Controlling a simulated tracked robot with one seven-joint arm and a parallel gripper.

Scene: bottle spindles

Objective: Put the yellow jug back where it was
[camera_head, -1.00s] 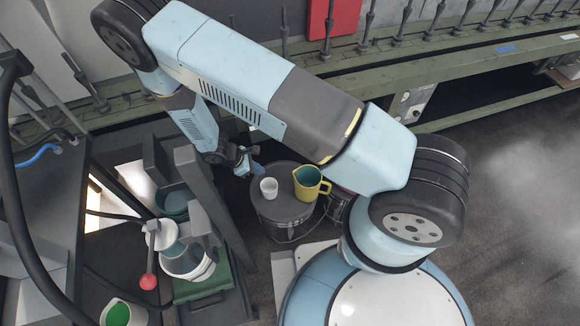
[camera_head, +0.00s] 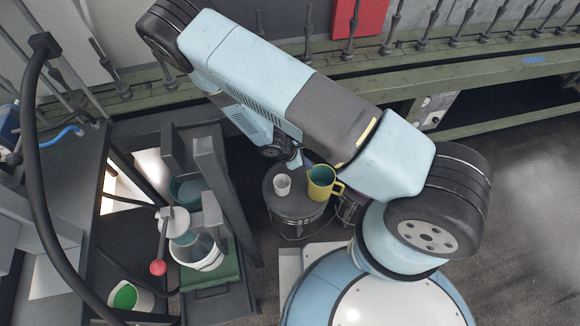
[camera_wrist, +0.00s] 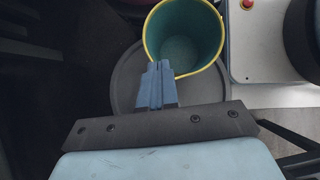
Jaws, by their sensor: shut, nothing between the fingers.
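The yellow jug (camera_head: 320,184), teal inside, stands upright on a round dark drum-like stand (camera_head: 297,210), its handle to the right. In the wrist view I look down into the jug (camera_wrist: 184,40), just beyond my fingertips. My gripper (camera_head: 296,161) is above the stand, close to the jug on its upper left. In the wrist view its blue fingers (camera_wrist: 157,68) are together and empty, overlapping the jug's near rim. I cannot tell whether they touch it. A small white cup (camera_head: 282,184) stands left of the jug.
A dark frame with a white bucket (camera_head: 198,252), a teal pot (camera_head: 187,190) and a red-knobbed lever (camera_head: 158,267) stands to the left. A green-filled container (camera_head: 126,298) is at lower left. A green rail with spindles (camera_head: 460,72) runs behind. Open floor lies right.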

